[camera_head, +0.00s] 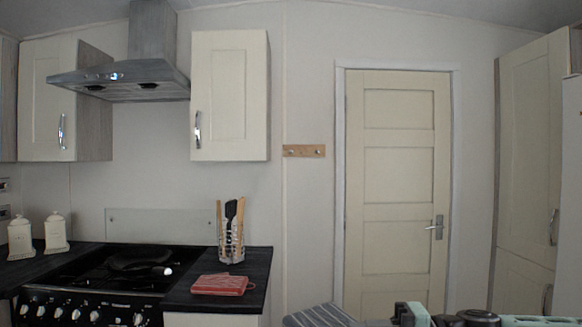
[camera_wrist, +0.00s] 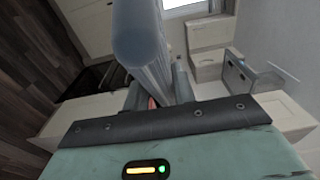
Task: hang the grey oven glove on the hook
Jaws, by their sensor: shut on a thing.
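The grey striped oven glove (camera_head: 318,316) shows at the bottom edge of the head view, partly cut off. In the wrist view the grey glove (camera_wrist: 143,50) extends away from my gripper (camera_wrist: 157,97), which is shut on it. In the head view part of my gripper (camera_head: 410,314) shows just right of the glove. The hooks are small metal pegs on a wooden board (camera_head: 304,151) on the wall, left of the door. The glove is apart from the hooks and lower in the picture. The hooks cannot be made out in the wrist view.
A wall cupboard (camera_head: 230,95) hangs left of the board. The door (camera_head: 398,190) is closed. The wall below the board is clear.

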